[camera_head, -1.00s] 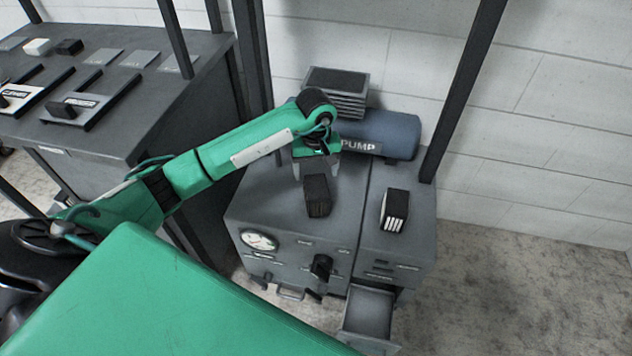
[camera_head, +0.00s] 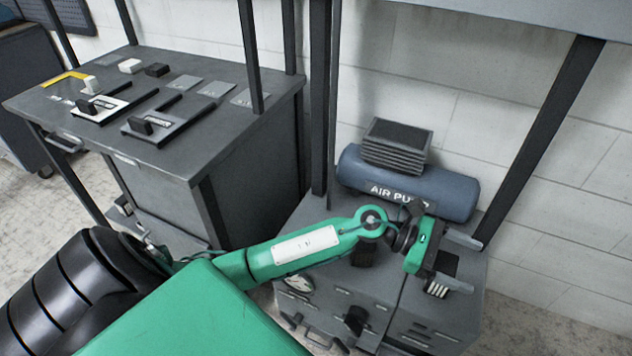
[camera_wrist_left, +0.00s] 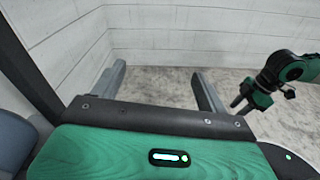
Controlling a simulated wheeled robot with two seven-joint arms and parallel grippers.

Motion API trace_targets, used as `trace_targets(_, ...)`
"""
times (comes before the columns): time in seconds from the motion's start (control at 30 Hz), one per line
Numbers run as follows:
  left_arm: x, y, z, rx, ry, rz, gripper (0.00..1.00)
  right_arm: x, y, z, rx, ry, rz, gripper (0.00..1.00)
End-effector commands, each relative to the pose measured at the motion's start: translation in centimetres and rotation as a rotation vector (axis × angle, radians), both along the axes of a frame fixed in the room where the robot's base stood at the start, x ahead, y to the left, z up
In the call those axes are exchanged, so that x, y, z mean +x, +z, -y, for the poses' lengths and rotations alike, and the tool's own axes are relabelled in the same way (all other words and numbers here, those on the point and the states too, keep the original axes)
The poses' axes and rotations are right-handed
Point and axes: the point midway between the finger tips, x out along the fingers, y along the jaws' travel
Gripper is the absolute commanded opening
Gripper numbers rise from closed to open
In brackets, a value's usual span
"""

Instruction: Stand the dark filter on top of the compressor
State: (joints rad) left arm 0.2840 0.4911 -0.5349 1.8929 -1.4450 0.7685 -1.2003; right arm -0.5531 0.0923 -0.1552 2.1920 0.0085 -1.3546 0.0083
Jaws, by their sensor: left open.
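The compressor (camera_head: 455,190), a blue tank marked AIR PUMP, lies at the back of the grey cabinet, with a dark ribbed block (camera_head: 397,145) on top. A plain dark block (camera_head: 363,256) stands on the cabinet, partly hidden behind my left arm. A dark block with white stripes (camera_head: 437,289) stands to its right, partly covered by my left gripper. I cannot tell which block is the filter. My left gripper (camera_head: 462,262) is open, pointing right; its fingers show empty in the left wrist view (camera_wrist_left: 162,88). My right gripper (camera_wrist_left: 243,104) shows there, its jaws unclear.
A dark bench (camera_head: 190,150) with slotted plates and small blocks stands at the left. Dark upright posts (camera_head: 545,140) frame the cabinet (camera_head: 330,285). A pale block wall is behind, and bare floor lies at the right.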

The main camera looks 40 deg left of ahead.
Motion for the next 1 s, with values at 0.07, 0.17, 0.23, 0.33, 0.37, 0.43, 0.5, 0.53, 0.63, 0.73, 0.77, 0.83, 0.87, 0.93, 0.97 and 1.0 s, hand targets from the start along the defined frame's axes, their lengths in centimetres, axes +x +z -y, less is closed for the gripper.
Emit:
trace_targets(0.07, 0.2, 1.5, 0.0, -0.196, 0.102, -0.138, 0.76, 0.0, 0.0, 0.0, 0.000, 0.000, 0.000, 0.36)
trace_targets(0.17, 1.0, 3.0, -1.1, -0.438, 0.233, -0.325, 0.76, 0.0, 0.0, 0.0, 0.000, 0.000, 0.000, 0.36)
trace_targets(0.23, 1.7, 3.4, -2.5, -0.607, 0.325, -0.465, 0.76, 0.0, 0.0, 0.0, 0.000, 0.000, 0.000, 0.36)
trace_targets(0.33, 2.5, 2.9, -5.1, -0.843, 0.458, -0.671, 0.76, 0.0, 0.0, 0.0, 0.000, 0.000, 0.000, 0.36)
trace_targets(0.37, 2.7, 2.5, -5.9, -0.914, 0.498, -0.733, 0.76, 0.0, 0.0, 0.0, 0.000, 0.000, 0.000, 0.36)
trace_targets(0.43, 3.0, 1.2, -8.0, -1.075, 0.593, -0.880, 0.76, 0.0, 0.0, 0.0, 0.000, 0.000, 0.000, 0.36)
trace_targets(0.5, 2.9, -0.7, -10.1, -1.235, 0.693, -1.026, 0.76, 0.0, 0.0, 0.0, 0.000, 0.000, 0.000, 0.36)
trace_targets(0.53, 2.7, -1.7, -11.0, -1.303, 0.737, -1.089, 0.76, 0.0, 0.0, 0.0, 0.000, 0.000, 0.000, 0.36)
trace_targets(0.63, 1.6, -5.5, -13.8, -1.525, 0.887, -1.296, 0.76, 0.0, 0.0, 0.0, 0.000, 0.000, 0.000, 0.36)
trace_targets(0.73, -0.7, -9.9, -16.0, -1.743, 1.053, -1.495, 0.76, 0.0, 0.0, 0.0, 0.000, 0.000, 0.000, 0.36)
trace_targets(0.77, -1.6, -11.3, -16.5, -1.807, 1.106, -1.553, 0.76, 0.0, 0.0, 0.0, 0.000, 0.000, 0.000, 0.36)
trace_targets(0.83, -4.1, -14.4, -17.5, -1.953, 1.235, -1.682, 0.76, 0.0, 0.0, 0.0, 0.000, 0.000, 0.000, 0.36)
trace_targets(0.87, -5.3, -15.8, -17.8, -2.013, 1.294, -1.734, 0.76, 0.0, 0.0, 0.0, 0.000, 0.000, 0.000, 0.36)
trace_targets(0.93, -8.6, -18.7, -18.2, 2.097, -1.406, 1.803, 0.76, 0.0, 0.0, 0.0, 0.000, 0.000, 0.000, 0.36)
trace_targets(0.97, -10.0, -19.9, -18.2, 2.026, -1.386, 1.739, 0.76, 0.0, 0.0, 0.0, 0.000, 0.000, 0.000, 0.36)
trace_targets(1.0, -12.0, -21.2, -18.3, 1.939, -1.364, 1.658, 0.76, 0.0, 0.0, 0.0, 0.000, 0.000, 0.000, 0.36)
